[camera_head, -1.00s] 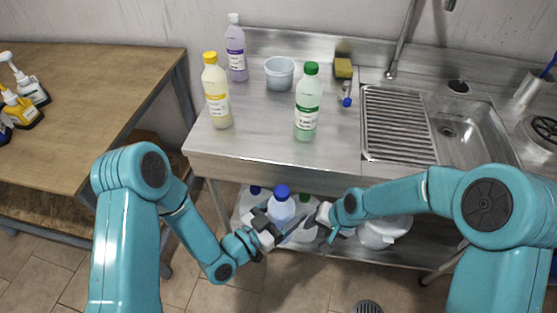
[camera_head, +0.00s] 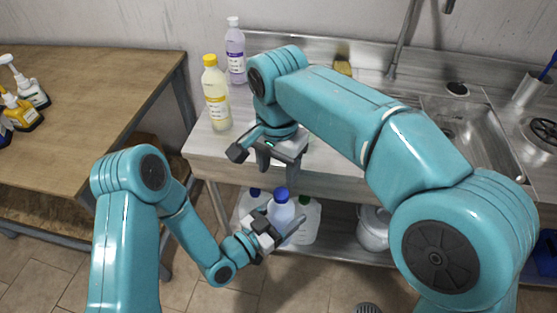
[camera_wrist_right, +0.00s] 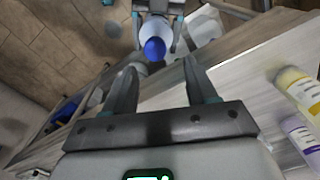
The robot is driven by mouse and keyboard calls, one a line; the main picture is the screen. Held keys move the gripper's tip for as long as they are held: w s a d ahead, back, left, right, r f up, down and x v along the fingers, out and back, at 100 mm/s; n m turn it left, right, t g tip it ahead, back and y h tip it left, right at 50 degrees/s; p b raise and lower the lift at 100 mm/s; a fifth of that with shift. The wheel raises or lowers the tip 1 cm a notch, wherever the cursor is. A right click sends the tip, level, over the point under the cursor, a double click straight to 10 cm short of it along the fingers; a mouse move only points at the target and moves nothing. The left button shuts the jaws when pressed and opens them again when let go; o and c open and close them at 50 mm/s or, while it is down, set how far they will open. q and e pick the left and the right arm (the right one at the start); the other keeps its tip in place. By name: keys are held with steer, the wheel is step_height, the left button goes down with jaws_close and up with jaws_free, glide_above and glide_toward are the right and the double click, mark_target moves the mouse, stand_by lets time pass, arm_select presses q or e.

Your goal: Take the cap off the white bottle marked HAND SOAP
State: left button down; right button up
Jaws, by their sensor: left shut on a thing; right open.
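A white bottle (camera_head: 281,213) with a blue cap (camera_head: 281,194) stands roughly upright in front of the steel counter; its label is not readable. My left gripper (camera_head: 281,229) is shut around its body, below the cap. In the right wrist view the bottle (camera_wrist_right: 155,28) and its blue cap (camera_wrist_right: 154,48) lie beyond my fingertips, between the left gripper's fingers. My right gripper (camera_head: 279,168) is open and empty, pointing down above the cap and apart from it. Its open fingers also show in the right wrist view (camera_wrist_right: 160,68).
The steel counter (camera_head: 212,148) carries a yellow-capped bottle (camera_head: 216,95), a purple bottle (camera_head: 236,52) and a sponge (camera_head: 343,64). The counter's front edge is close to my right gripper. White jugs (camera_head: 307,222) stand on the lower shelf.

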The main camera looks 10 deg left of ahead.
mark_target(278, 191)
step_height(278, 191, down, 7)
steer(key=shift+w+r, duration=0.1)
stand_by(0.3)
